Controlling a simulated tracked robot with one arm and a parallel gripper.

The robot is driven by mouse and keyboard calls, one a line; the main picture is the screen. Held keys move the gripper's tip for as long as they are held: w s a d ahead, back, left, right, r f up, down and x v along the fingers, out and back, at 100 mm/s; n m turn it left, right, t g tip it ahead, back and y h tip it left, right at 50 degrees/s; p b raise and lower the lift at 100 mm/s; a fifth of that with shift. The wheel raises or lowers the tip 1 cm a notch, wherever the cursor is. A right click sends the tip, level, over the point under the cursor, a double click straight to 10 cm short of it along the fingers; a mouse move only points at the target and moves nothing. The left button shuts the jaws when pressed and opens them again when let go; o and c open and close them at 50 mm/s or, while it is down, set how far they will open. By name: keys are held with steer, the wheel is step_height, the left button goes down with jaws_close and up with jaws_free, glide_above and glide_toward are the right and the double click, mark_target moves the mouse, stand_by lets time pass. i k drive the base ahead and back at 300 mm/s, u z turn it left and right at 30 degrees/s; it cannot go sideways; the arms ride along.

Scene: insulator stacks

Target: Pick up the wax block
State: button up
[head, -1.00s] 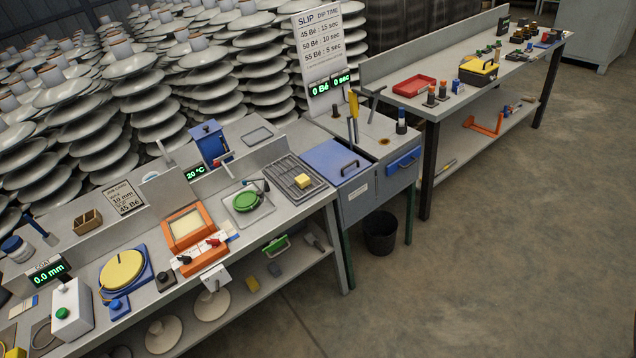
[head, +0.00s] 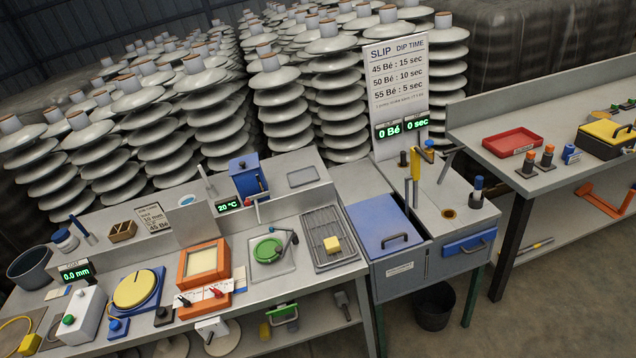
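I cannot tell for certain which thing is the wax block. A small yellow block (head: 332,244) lies on the dark wire rack (head: 322,222) near the right end of the front bench. A pale yellow slab (head: 202,261) sits inside an orange frame (head: 222,246) further left. A yellow disc (head: 133,289) lies on a blue-based device left of that. Another small yellow piece (head: 30,344) is at the lower left corner. My gripper is not in view.
A blue-lidded tank (head: 383,226) stands right of the rack, with a slip dip-time sign (head: 396,85) behind it. A green round item (head: 268,249) is beside the rack. White insulator stacks fill the back. A black bin (head: 435,306) stands on the floor.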

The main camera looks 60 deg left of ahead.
mark_target(332, 244)
steer(key=u, duration=0.45)
steer(key=i, duration=0.85)
steer(key=u, duration=0.6)
steer(key=k, duration=0.5)
steer(key=u, duration=0.25)
steer(key=i, duration=0.55)
steer(key=z, duration=0.1)
